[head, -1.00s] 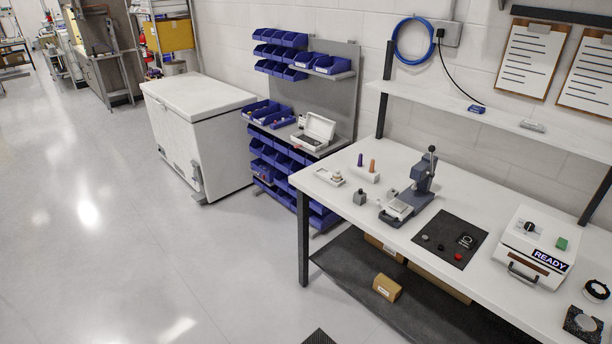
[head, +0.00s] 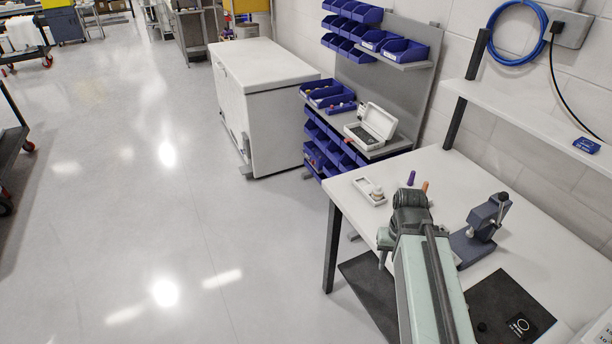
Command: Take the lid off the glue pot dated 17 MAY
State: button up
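I cannot make out any pot marked 17 MAY; no such date is readable. A small pale pot-like item (head: 376,193) stands in a white tray (head: 362,183) at the left end of the workbench. I cannot tell whether it is a glue pot or has a lid. My arm reaches over the bench from the bottom of the picture. My gripper (head: 383,258) shows only in part, at the left of the dark wrist near the bench's front edge. Its fingers are too small and hidden to tell open from shut. The pot-like item is beyond it, apart from it.
The white workbench (head: 455,165) holds a dark press (head: 482,220), a black mat (head: 500,300) and purple (head: 411,178) and orange (head: 425,187) sticks. A blue-bin rack (head: 410,85) and white chest (head: 262,75) stand behind. A shelf (head: 530,115) overhangs the bench.

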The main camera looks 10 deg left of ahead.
aim_at(377, 190)
jog(key=u, duration=0.85)
jog(key=i, duration=1.5)
jog(key=u, duration=0.7)
jog(key=k, duration=0.85)
jog(key=u, duration=0.15)
jog(key=i, duration=0.9)
jog(key=z, duration=0.1)
